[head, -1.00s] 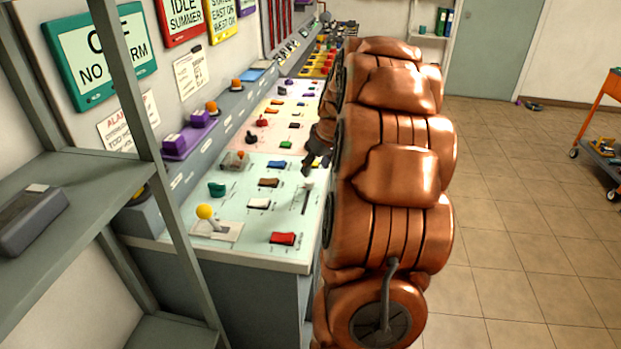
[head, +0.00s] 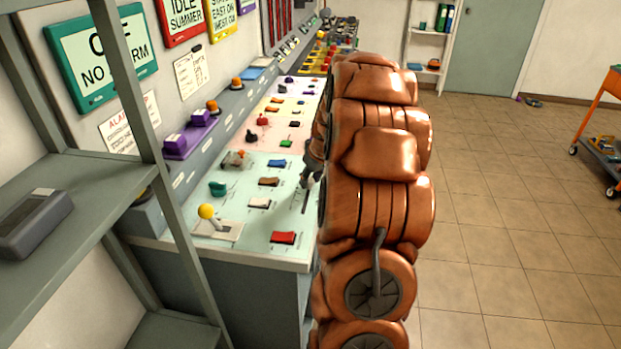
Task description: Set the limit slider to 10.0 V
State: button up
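A narrow dark slider slot (head: 304,203) runs along the right side of the pale green panel section (head: 235,187) of the console in the head view. I take it for the limit slider, but its markings are too small to read. Its knob is not clear, and the slot's far end is covered by my gripper. My gripper (head: 307,179) is dark and small, pointing down at the far end of the slot. My copper-coloured arm hides part of it. I cannot tell whether its fingers are open or whether they touch the knob.
A grey shelf rack (head: 155,140) stands at the near left. Tiled floor (head: 510,230) is free on the right.

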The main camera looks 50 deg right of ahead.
aim_at(301, 208)
grip_shut()
jog(key=shift+s+a+b, duration=0.7)
jog(key=shift+s+a, duration=0.2)
jog(key=shift+a, duration=0.35)
jog(key=shift+s+a+b, duration=0.65)
jog(key=shift+s+a, duration=0.2)
jog(key=shift+a, duration=0.45)
jog(key=shift+s+a+b, duration=0.7)
jog(key=shift+s+a, duration=0.2)
jog(key=shift+a, duration=0.35)
jog(key=shift+o, duration=2.4)
grip_release()
jog(key=shift+s+r, duration=0.1)
